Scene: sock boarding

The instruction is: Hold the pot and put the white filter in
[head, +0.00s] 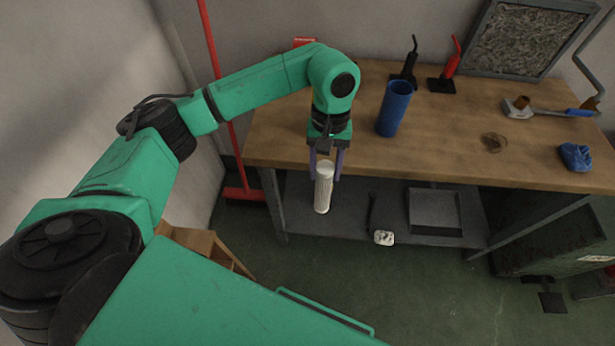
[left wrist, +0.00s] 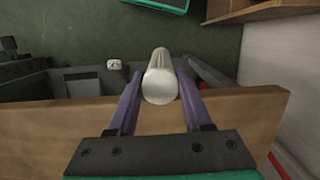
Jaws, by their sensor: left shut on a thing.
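The white filter (head: 323,188) is a ribbed white cylinder. My left gripper (head: 325,172) is shut on its upper end and holds it roughly upright, just in front of the workbench's front edge. In the left wrist view the filter (left wrist: 160,80) sits between the two purple fingers of my left gripper (left wrist: 160,92), seen nearly end-on. The pot (head: 394,108) appears to be the blue open-topped cylinder standing upright on the workbench, to the right of the gripper and apart from it. My right gripper does not show in either view.
The wooden workbench (head: 450,150) has a lower shelf (head: 345,215) beneath. A blue cloth-like item (head: 575,156) lies at the right. A red pole (head: 211,45) stands left of the bench.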

